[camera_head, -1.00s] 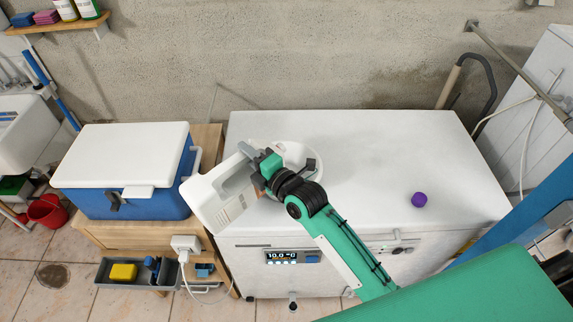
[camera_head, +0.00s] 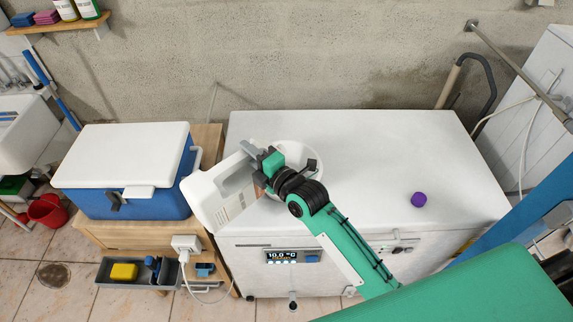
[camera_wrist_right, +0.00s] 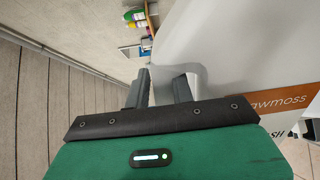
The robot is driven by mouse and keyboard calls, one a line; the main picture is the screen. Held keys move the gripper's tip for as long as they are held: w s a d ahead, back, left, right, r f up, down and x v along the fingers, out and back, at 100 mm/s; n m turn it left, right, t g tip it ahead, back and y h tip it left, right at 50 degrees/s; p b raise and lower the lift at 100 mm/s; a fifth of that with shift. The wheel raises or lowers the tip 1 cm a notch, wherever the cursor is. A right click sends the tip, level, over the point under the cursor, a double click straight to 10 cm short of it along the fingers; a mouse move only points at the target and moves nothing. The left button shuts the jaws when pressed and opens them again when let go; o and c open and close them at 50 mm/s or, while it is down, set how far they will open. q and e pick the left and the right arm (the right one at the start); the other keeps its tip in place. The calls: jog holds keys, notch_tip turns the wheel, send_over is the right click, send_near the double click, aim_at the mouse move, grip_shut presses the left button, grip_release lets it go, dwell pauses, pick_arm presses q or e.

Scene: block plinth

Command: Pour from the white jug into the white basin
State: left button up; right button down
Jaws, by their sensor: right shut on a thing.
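The white jug (camera_head: 215,195) is at the left front of the white chest top, tilted over, with its body toward the blue cooler. My right gripper (camera_head: 255,157) is shut on the jug's handle; in the right wrist view the fingers (camera_wrist_right: 160,88) close around the handle, and the jug's printed side (camera_wrist_right: 245,70) fills the right. The white basin (camera_head: 308,153) stands on the chest top, partly hidden behind my right gripper and wrist. I cannot see its contents or any stream from the jug. My left gripper is not in view.
The blue cooler (camera_head: 125,205) with a white lid stands on a wooden stand left of the jug. A purple ball (camera_head: 418,199) lies on the white chest top (camera_head: 400,145). The right part of the top is otherwise clear. A concrete wall is behind.

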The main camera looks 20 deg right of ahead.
jog(key=shift+w+d+r+m+p, duration=0.1)
jog(key=shift+w+d+m+p, duration=0.2)
jog(key=shift+d+m, duration=0.4)
jog(key=shift+w+d+r+m+p, duration=0.15)
jog(key=shift+w+d+m, duration=0.25)
jog(key=shift+m, duration=0.4)
dwell(3.6)
